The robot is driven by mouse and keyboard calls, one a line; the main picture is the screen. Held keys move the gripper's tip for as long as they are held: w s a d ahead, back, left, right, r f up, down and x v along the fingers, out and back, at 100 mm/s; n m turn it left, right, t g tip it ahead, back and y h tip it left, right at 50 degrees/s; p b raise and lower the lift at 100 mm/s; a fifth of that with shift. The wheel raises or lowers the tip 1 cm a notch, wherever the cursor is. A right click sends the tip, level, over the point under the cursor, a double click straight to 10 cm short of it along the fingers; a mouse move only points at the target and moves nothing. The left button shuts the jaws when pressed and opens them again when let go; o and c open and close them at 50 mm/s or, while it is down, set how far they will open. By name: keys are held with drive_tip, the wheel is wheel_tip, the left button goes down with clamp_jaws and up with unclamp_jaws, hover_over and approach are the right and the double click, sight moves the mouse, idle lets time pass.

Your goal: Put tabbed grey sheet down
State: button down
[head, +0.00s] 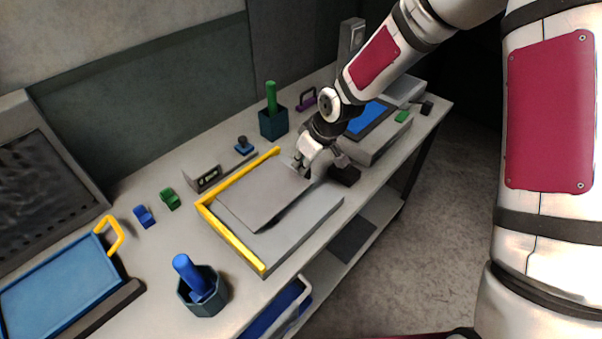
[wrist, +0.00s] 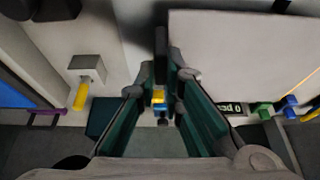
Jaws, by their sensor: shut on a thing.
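The grey sheet (head: 258,194) is a flat thin panel. It lies over a light grey slab with a yellow L-shaped edge (head: 237,246), with a dark shadow along its front side, so it looks slightly raised or tilted; I cannot tell whether it touches. My gripper (head: 304,169) is shut at the sheet's far right corner, on its tab, which the fingers mostly hide. In the wrist view the sheet (wrist: 245,55) fills the upper right, beside my gripper's fingers (wrist: 162,72).
A small display (head: 207,179) stands behind the yellow edge. A dark green cup with a green handle (head: 272,97) stands behind the gripper. A hexagonal cup with a blue handle (head: 202,292) is at the front. A blue tray (head: 62,292) lies left; a machine with a blue panel (head: 367,118) stands right.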

drive_tip(key=shift+f, duration=2)
drive_tip(key=c, duration=1.7)
unclamp_jaws()
